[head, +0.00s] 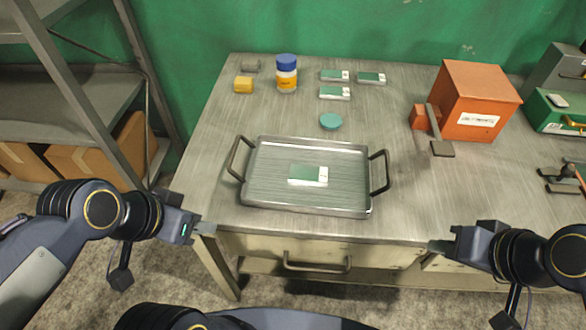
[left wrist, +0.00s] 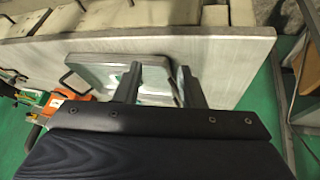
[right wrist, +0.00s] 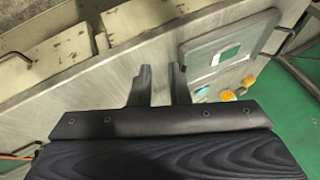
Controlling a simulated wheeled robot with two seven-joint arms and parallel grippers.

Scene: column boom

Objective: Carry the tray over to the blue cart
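The metal tray (head: 270,197) lies flat on the workbench, with a dark handle at its left end and another at its right end. A white and green box (head: 308,175) lies in it. My left gripper (head: 207,229) is off the bench's front left corner, apart from the tray; its fingers also show in the left wrist view (left wrist: 162,85), spread with nothing between them. My right gripper (head: 440,246) is at the bench's front edge, right of the tray; in the right wrist view its fingers (right wrist: 159,85) are apart and empty. I see no blue cart.
The workbench (head: 400,215) also bears a pill bottle (head: 287,75), a yellow block (head: 243,85), several small boxes (head: 335,93), a teal disc (head: 331,121) and an orange machine (head: 476,100). A grey shelf (head: 70,95) with cardboard boxes stands at the left.

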